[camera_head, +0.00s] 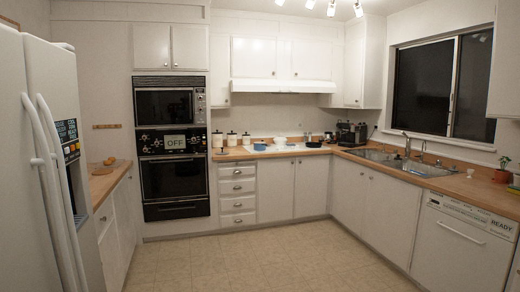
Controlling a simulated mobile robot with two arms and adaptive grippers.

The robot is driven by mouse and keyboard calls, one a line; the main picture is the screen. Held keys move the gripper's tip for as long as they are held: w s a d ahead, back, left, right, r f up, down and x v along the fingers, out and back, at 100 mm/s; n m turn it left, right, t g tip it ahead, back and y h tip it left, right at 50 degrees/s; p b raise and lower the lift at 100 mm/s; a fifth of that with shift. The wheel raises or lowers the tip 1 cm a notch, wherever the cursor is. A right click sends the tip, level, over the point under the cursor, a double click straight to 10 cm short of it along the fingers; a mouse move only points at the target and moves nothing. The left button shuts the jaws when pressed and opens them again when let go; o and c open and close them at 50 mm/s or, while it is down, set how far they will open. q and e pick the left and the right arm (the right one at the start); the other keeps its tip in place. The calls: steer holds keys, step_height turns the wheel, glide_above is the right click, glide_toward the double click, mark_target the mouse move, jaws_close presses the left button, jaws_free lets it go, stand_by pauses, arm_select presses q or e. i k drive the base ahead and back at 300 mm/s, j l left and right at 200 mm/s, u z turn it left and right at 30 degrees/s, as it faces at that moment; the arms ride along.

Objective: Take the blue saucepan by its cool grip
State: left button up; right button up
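Two small blue vessels stand on the back counter, far off. One blue vessel (260,147) is near the counter's left part, right of the pale canisters. A darker blue, shallow, pan-like vessel (313,145) is further right, near the corner. Both are too small for me to tell which is the saucepan or to make out a grip. Neither of my grippers is in view, and nothing is seen touching the vessels.
Wall ovens (174,150) with an OFF label stand left of the back counter. A white fridge (40,130) fills the near left. A dishwasher (463,245) labelled READY and a sink (405,163) are on the right. The tiled floor (270,260) between is clear.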

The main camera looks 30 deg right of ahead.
mark_target(258, 145)
steer(key=i+l+z, duration=0.2)
steer(key=i, duration=0.15)
steer(key=i+z, duration=0.2)
steer(key=i, duration=0.15)
steer(key=i+z, duration=0.25)
steer(key=i, duration=1.85)
steer(key=i+l, duration=0.1)
steer(key=i, duration=1.95)
